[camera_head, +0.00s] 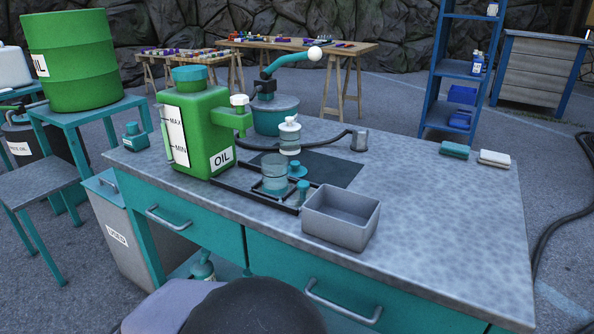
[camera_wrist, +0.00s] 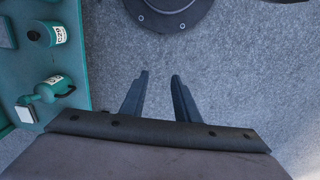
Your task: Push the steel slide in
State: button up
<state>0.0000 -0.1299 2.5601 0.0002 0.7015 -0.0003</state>
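No part is clearly recognisable as the steel slide. A grey metal bin labelled USED (camera_head: 125,240) stands at the left end of the workbench, with a handle at its top. The bench (camera_head: 440,210) has a grey top and teal drawer fronts with bar handles (camera_head: 343,303); both fronts look closed. An open grey metal box (camera_head: 340,222) sits near the bench's front edge. My gripper (camera_wrist: 160,75) is open and empty in the wrist view, pointing over bare grey floor. Its fingers do not show in the head view.
A green oil can (camera_head: 207,135), a teal pump pot (camera_head: 275,115) and a clear cup on a dark frame (camera_head: 275,180) crowd the bench's left half. Its right half is mostly clear. In the wrist view, a teal shelf (camera_wrist: 62,12) with bottles lies left.

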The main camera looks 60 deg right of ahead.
jog(key=w+d+r+m+t+p, duration=0.1)
jog(key=w+d+r+p, duration=0.15)
jog(key=r+p, duration=0.95)
jog(key=w+d+r+p, duration=0.1)
jog(key=w+r+p, duration=0.2)
jog(key=r+p, duration=0.9)
jog(key=w+d+r+m+t+p, duration=0.1)
jog(key=w+d+r+p, duration=0.15)
jog(key=r+p, duration=1)
jog(key=w+d+r+m+p, duration=0.2)
jog(key=d+r+m+p, duration=0.1)
jog(key=d, duration=0.3)
jog(key=m+g, duration=0.2)
jog(key=m, duration=0.7)
send_over(304, 182)
jog(key=shift+f, duration=0.25)
jog(key=shift+f+p, duration=1)
jog(key=shift+f, duration=2.65)
